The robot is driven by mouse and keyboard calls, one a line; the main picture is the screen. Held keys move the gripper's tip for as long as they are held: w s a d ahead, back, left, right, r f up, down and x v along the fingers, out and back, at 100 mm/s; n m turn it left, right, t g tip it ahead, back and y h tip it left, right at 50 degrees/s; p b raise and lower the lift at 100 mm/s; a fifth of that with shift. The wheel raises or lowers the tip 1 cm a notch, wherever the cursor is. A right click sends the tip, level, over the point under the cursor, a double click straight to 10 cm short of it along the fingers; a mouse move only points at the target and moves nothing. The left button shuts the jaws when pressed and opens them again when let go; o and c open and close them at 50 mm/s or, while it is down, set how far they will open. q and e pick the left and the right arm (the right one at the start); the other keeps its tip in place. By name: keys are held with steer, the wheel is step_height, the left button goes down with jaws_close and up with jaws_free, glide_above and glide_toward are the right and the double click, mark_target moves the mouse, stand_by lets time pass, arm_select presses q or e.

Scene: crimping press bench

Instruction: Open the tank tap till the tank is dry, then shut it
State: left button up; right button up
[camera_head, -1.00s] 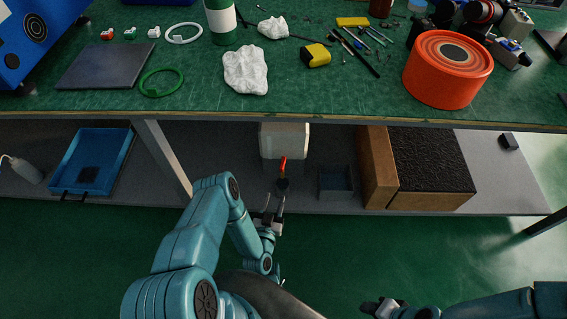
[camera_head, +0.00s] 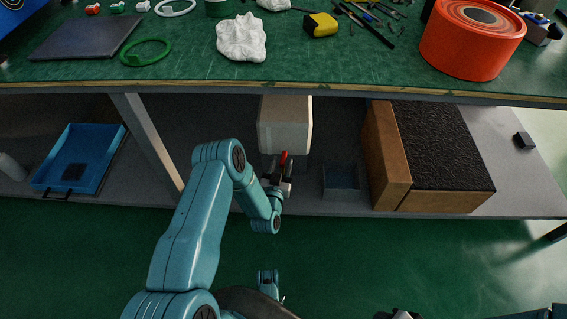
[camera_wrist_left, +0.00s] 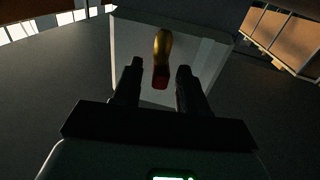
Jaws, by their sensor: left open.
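The tank (camera_head: 285,122) is a pale box on the lower shelf under the bench. Its tap has a red lever (camera_head: 283,157) at the front. My left gripper (camera_head: 280,170) is at the tap, partly covering it. In the left wrist view the open fingers (camera_wrist_left: 160,76) stand on either side of the lever, which shows a gold part (camera_wrist_left: 162,44) and a red end (camera_wrist_left: 160,78). I see a gap between the lever and each finger. The liquid inside the tank cannot be seen. My right gripper (camera_head: 398,314) barely shows at the bottom edge.
A small grey open bin (camera_head: 341,180) stands right of the tank, then a brown box with a black top (camera_head: 440,150). A blue tray (camera_head: 105,165) lies left beyond the bench leg (camera_head: 147,145). The bench edge (camera_head: 330,94) overhangs the shelf.

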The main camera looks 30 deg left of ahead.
arm_select(q)
steer(key=shift+b+x, duration=0.3)
steer(key=shift+x, duration=1.15)
arm_select(e)
steer(key=shift+w+f, duration=0.4)
steer(key=shift+f, duration=0.15)
arm_select(q)
jaws_close()
